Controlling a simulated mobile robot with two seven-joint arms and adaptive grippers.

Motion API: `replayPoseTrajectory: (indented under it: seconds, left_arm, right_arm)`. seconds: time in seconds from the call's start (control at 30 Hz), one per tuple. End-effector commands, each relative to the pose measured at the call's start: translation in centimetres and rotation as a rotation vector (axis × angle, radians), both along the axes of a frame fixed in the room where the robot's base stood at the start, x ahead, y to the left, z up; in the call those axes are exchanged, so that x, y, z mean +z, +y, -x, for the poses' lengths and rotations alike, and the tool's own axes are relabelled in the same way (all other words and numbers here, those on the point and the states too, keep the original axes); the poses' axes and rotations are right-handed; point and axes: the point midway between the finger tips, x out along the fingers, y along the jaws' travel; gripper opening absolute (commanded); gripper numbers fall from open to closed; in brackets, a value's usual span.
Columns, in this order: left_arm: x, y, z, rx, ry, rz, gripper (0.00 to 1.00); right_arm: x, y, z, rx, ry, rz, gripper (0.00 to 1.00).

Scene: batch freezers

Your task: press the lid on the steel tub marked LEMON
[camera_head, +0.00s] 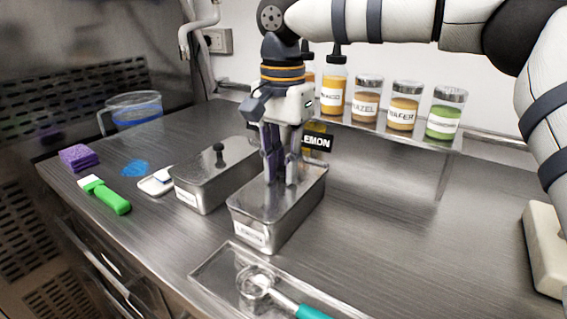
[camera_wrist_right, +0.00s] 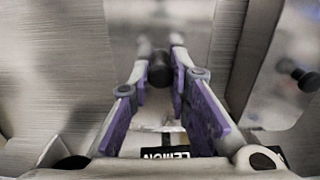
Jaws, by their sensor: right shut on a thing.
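The steel tub marked LEMON (camera_head: 287,230) stands on the steel counter, its white label facing front. A flat steel lid (camera_head: 295,205) lies over its top; I cannot tell whether it is fully seated. My right gripper (camera_head: 281,182) points straight down over the lid. In the right wrist view, its purple-padded fingers (camera_wrist_right: 158,72) are shut on the lid's black knob (camera_wrist_right: 158,68). In the head view the fingers hide that knob. My left gripper is in neither view.
A second lidded tub (camera_head: 210,186) stands just left. A clear tray (camera_head: 215,268) with a teal-handled scoop lies in front. Labelled jars (camera_head: 404,105) line the back shelf. A green brush (camera_head: 106,195), purple sponge (camera_head: 78,158) and jug (camera_head: 135,112) are left. Counter right of the tub is clear.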

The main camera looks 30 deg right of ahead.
Motion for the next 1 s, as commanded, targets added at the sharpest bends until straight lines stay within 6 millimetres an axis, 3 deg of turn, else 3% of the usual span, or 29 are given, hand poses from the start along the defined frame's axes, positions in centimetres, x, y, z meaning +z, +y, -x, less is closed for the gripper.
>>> replayPoseTrajectory:
  seconds: [0.27, 0.3, 0.4, 0.6, 0.73, 1.0]
  left_arm:
    - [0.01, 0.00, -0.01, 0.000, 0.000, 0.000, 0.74]
    - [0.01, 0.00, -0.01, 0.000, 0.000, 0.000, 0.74]
    - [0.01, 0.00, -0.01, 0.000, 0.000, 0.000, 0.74]
    - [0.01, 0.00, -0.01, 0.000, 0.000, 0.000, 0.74]
    - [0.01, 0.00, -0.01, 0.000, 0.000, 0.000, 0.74]
    - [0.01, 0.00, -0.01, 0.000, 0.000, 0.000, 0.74]
  right_arm:
    - [0.00, 0.00, 0.00, 0.000, 0.000, 0.000, 0.00]
    - [-0.01, 0.00, 0.00, 0.000, 0.000, 0.000, 0.20]
    - [0.00, 0.00, 0.00, 0.000, 0.000, 0.000, 0.41]
    - [-0.01, -0.01, 0.01, 0.000, 0.000, 0.000, 0.41]
    - [-0.02, -0.01, 0.01, 0.000, 0.000, 0.000, 0.61]
    - [0.02, 0.00, 0.00, 0.000, 0.000, 0.000, 0.61]
